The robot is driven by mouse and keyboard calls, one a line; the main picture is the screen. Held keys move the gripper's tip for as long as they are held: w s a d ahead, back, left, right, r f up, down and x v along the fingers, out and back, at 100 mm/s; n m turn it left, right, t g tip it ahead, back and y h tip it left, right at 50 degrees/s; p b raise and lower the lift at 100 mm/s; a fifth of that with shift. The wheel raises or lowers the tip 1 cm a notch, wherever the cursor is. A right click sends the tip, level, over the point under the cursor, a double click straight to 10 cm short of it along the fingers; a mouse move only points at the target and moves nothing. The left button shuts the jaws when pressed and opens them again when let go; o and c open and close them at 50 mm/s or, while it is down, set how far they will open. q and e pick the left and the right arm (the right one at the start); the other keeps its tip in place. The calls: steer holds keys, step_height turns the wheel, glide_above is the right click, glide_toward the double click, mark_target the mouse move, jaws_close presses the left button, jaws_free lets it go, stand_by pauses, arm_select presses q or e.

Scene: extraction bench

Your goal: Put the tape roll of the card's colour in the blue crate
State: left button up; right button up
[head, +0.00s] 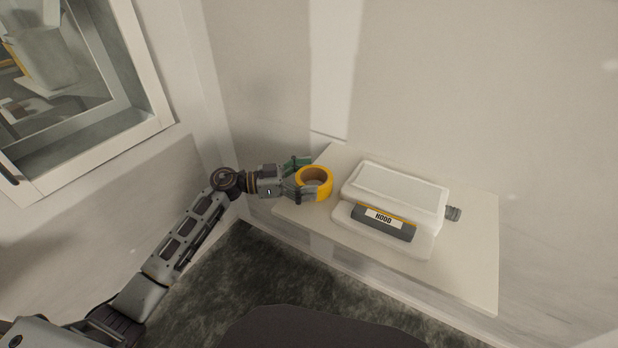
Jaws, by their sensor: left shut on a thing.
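A yellow tape roll (325,189) is at the left end of a white shelf, in the head view. My left gripper (304,182) reaches in from the left and is shut on this roll, with its fingers at the roll's left side. I cannot tell whether the roll touches the shelf or is just above it. A green thing (301,161) shows behind the gripper, partly hidden; I cannot tell what it is. No blue crate and no clear colour card show. My right gripper is out of view.
The white shelf (468,264) holds a pale box-like device (398,184) with a dark label reading "HOOD" (384,220), just right of the roll. Walls stand behind and to the left, with a framed window (150,130) at upper left. The shelf's front strip is clear.

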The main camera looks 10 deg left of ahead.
arm_select(q)
steer(key=o, duration=0.8)
steer(key=shift+f, duration=0.1)
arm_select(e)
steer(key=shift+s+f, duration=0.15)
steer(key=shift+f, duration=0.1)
arm_select(q)
steer(key=shift+s+a, duration=0.15)
steer(key=shift+a, duration=0.35)
steer(key=p+v, duration=0.1)
steer(key=v, duration=1)
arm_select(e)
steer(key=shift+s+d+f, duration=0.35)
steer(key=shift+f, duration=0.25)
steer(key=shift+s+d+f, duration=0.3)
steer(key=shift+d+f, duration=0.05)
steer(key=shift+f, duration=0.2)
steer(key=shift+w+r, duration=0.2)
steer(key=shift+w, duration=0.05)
